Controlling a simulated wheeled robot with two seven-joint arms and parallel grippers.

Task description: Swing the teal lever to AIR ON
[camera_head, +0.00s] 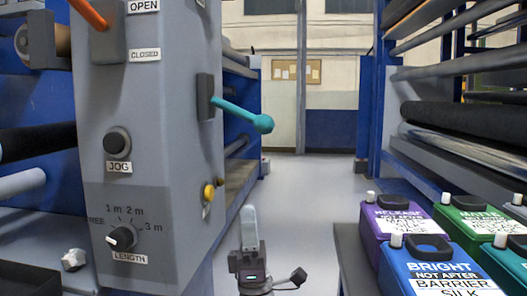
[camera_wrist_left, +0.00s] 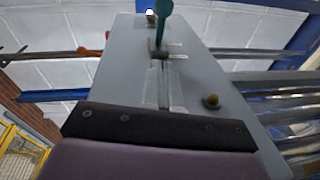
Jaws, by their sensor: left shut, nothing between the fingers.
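The teal lever (camera_head: 238,112) sticks out from a dark pivot block on the side face of the grey control column (camera_head: 150,80). It points right and slightly down, ending in a round knob. In the left wrist view the teal lever (camera_wrist_left: 164,22) stands at the top, above a slotted plate whose lettering I cannot read. My left gripper (camera_head: 249,218) is low in the head view, fingers pointing up and closed together. It is below the lever, clear of it and empty. My right gripper is not in view.
The column also carries an orange lever (camera_head: 89,14), a JOG knob (camera_head: 117,143), a LENGTH dial (camera_head: 121,238) and a yellow button (camera_head: 208,192). Coloured jugs (camera_head: 435,262) stand at the right, below dark rollers (camera_head: 470,120). The aisle floor (camera_head: 315,185) between is clear.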

